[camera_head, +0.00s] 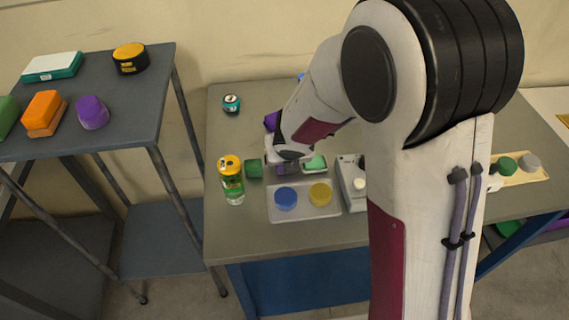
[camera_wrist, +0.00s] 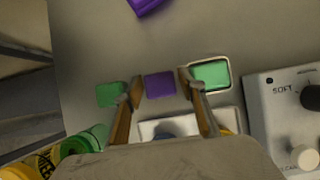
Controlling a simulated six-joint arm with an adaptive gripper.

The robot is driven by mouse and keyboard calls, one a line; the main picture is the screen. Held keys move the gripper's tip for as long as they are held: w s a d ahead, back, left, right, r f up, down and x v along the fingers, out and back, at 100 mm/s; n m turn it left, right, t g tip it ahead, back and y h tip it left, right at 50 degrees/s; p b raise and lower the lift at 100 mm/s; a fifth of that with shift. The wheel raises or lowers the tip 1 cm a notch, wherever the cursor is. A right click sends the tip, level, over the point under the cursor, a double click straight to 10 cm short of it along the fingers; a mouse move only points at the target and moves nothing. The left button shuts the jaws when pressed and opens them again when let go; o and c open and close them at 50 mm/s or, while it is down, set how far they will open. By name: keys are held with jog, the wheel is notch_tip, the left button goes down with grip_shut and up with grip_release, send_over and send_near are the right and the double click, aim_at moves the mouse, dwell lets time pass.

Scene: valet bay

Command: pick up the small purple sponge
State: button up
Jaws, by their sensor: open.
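The small purple sponge (camera_wrist: 160,85) lies flat on the grey table in the wrist view, between my two fingertips in the picture. In the head view the sponge (camera_head: 281,169) is mostly hidden under my gripper. My gripper (camera_wrist: 160,79) is open and empty, with one finger left and one right of the sponge. I cannot tell how high the fingertips are above the table. A green block (camera_wrist: 110,94) is just outside the left finger. A green sponge in a pale dish (camera_wrist: 222,84) is just outside the right finger.
A tray (camera_head: 303,214) holding blue and yellow discs is in front. A larger purple object (camera_head: 270,121) lies behind. The left side table (camera_head: 120,100) holds another purple item (camera_head: 92,112).

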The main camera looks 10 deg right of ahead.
jog(key=shift+w+f, duration=0.1)
jog(key=shift+f, duration=0.1)
jog(key=shift+c, duration=0.3)
jog(key=c, duration=0.5)
